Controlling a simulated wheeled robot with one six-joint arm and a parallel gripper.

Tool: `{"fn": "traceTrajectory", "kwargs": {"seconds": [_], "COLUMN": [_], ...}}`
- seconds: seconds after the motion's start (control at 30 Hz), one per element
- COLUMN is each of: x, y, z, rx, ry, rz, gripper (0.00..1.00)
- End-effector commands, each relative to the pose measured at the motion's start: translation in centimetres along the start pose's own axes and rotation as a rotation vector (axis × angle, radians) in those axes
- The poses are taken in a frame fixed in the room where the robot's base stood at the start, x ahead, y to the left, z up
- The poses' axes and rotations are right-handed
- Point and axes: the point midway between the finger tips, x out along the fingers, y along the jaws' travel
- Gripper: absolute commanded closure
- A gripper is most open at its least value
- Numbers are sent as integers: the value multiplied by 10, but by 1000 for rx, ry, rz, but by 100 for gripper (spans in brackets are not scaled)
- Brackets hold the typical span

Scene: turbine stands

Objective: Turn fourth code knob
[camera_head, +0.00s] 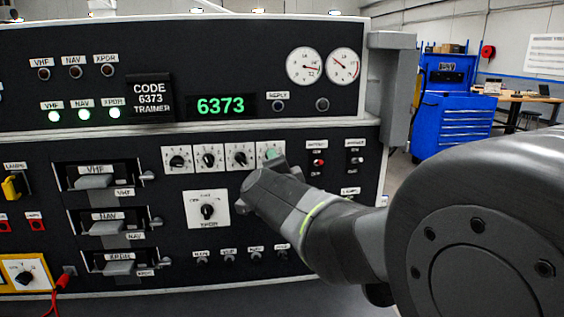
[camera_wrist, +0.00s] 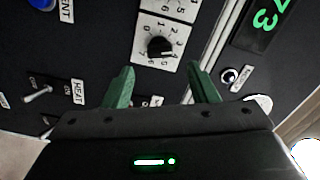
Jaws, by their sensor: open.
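The fourth code knob (camera_wrist: 160,47) is a black round knob on a white plate with digits around it, just ahead of my gripper in the wrist view. Its pointer is too small to read surely. My gripper (camera_wrist: 162,86) has two green fingers spread apart, with nothing between them. In the picture the knob lies above the gap between the fingertips, and contact does not show. In the head view my arm covers most of the fourth knob; the other three knobs (camera_head: 208,158) stand left of it. The green display (camera_head: 221,106) reads 6373, matching the placard (camera_head: 151,95) "CODE 6373 TRAINER".
A larger rotary knob (camera_head: 208,211) sits below the code row. Toggle switches (camera_head: 318,162) stand to the right of it, and the REPLY button (camera_head: 279,106) above. Drawer-like VHF, NAV and XPDR units (camera_head: 93,182) are at the left. A blue cabinet (camera_head: 446,100) stands behind.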

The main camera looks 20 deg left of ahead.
Motion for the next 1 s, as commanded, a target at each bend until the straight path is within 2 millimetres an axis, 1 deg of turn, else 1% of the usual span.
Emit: {"fn": "traceTrajectory", "kwargs": {"seconds": [0.03,0.2,0.4,0.6,1.0], "x": [-10,-41,-68,-80,-81], "y": [-2,-2,-2,0,0], "z": [0,-1,0,0,0], "rx": [0,0,-1,-1,-1], "ry": [0,0,-1,-1,-1], "rz": [-2,-2,-1,1,1], "gripper": [47,47,47,47,47]}}
